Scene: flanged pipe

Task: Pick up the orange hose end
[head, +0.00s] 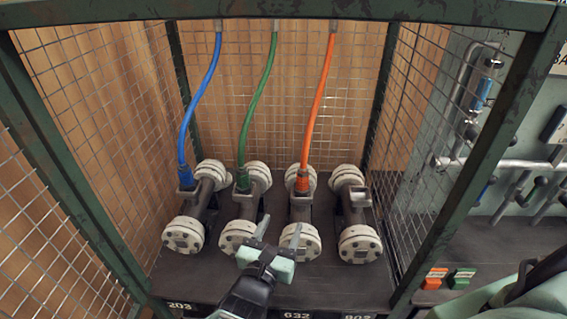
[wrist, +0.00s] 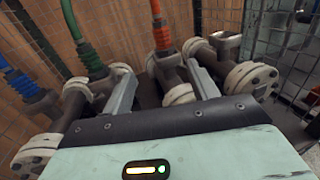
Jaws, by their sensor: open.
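The orange hose (head: 320,110) hangs from the top of the cage. Its orange end (head: 303,182) sits at the third flanged pipe (head: 300,212) from the left. My gripper (head: 275,237) is open and empty, in front of the second and third pipes and nearer the camera than the hose end. In the wrist view its two fingers (wrist: 162,90) stand apart with nothing held between them. The fingers hide part of the pipes there.
A blue hose (head: 200,110) and a green hose (head: 258,110) end at the two pipes on the left. A fourth pipe (head: 354,218) on the right has no hose. Mesh walls (head: 85,110) and dark green posts enclose the pipes. Labelled orange and green blocks lie outside, right.

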